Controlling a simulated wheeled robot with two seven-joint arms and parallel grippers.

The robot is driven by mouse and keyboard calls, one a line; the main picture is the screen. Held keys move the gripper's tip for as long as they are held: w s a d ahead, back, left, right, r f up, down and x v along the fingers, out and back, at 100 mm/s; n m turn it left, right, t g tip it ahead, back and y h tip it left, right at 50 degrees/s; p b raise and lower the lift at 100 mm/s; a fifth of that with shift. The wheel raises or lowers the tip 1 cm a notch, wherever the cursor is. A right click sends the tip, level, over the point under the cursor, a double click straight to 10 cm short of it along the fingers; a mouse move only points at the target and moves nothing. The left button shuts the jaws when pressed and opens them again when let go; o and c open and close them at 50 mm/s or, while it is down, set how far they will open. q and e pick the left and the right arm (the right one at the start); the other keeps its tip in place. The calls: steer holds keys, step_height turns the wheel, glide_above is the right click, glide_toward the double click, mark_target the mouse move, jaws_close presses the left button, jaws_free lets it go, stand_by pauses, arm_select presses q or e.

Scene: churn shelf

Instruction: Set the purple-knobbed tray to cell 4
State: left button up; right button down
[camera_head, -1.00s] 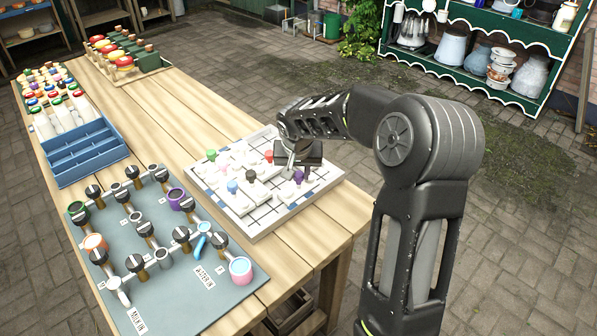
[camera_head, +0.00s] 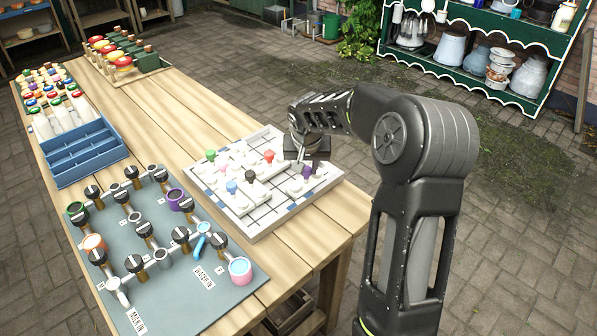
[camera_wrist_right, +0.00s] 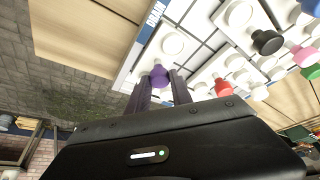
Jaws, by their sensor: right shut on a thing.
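The purple knob (camera_head: 307,172) of the purple-knobbed tray stands near the right side of the white gridded board (camera_head: 268,222). My right gripper (camera_head: 304,166) is over it, pointing down. In the right wrist view the purple knob (camera_wrist_right: 158,76) sits between the two dark fingertips of my right gripper (camera_wrist_right: 157,82), which is shut on it. The white tray (camera_wrist_right: 172,44) lies beyond the knob, at the board's edge. I cannot tell whether it is lifted off the board. The cell numbers are not readable. My left gripper is out of view.
Other white trays with red (camera_head: 269,156), blue (camera_head: 232,187) and black (camera_head: 250,177) knobs stand on the board close by. A grey mat with pipes and valves (camera_head: 190,270) lies in front. A blue crate (camera_head: 85,152) is at left. Bare wood borders the board.

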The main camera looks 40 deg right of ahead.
mark_target(315, 178)
steer(key=d, duration=0.3)
steer(key=shift+w+d, duration=0.15)
steer(key=c, duration=1.1)
jaws_free()
steer(key=shift+d, duration=0.1)
steer(key=shift+c, duration=0.2)
steer(key=b+v, duration=0.1)
steer(key=v, duration=0.7)
steer(key=shift+f, duration=0.1)
